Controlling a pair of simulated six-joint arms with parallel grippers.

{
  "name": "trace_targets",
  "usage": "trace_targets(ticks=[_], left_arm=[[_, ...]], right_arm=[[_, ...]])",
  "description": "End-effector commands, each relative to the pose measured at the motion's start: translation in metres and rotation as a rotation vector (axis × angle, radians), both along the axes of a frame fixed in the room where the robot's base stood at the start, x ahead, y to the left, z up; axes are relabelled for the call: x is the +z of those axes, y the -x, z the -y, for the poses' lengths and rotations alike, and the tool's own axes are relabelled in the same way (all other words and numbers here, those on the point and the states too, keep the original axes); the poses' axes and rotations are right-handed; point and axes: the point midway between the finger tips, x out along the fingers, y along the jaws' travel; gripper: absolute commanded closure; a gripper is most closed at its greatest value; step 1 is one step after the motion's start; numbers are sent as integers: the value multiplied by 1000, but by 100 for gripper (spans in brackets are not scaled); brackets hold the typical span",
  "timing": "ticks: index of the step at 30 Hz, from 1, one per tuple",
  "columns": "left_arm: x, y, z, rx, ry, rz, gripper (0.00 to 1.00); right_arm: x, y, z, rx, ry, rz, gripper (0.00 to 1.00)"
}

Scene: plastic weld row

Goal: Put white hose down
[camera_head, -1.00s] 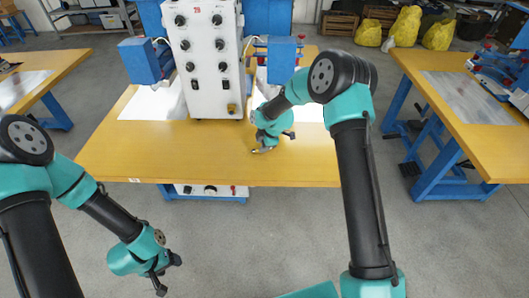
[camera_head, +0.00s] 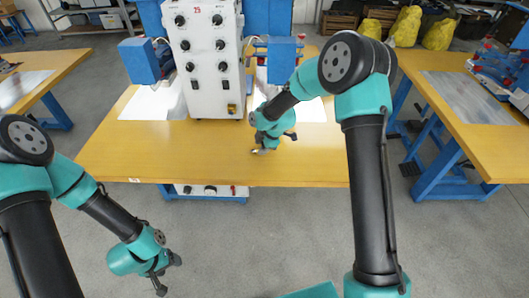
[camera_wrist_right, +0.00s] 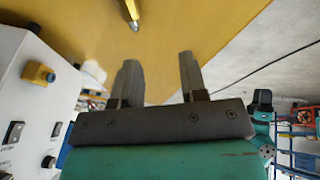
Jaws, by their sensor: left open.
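My left gripper (camera_head: 166,281) is open and empty, in front of the table over the floor.
A white control cabinet (camera_head: 207,60) with knobs stands on the yellow table (camera_head: 150,160), left of my right gripper. Blue machine heads flank it. Bare tabletop lies left of the gripper. Another table (camera_head: 440,95) stands at the right.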

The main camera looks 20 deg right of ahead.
Motion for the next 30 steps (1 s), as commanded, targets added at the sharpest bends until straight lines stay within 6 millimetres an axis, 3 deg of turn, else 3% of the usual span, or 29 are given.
trace_targets(ticks=[10,24,30], left_arm=[[0,0,0,0,0,0,38],[0,0,0,0,0,0,38],[0,0,0,0,0,0,38]], right_arm=[[6,1,0,0,0,2,61],[72,19,-6,-1,0,3,61],[80,22,-6,0,0,-1,61]])
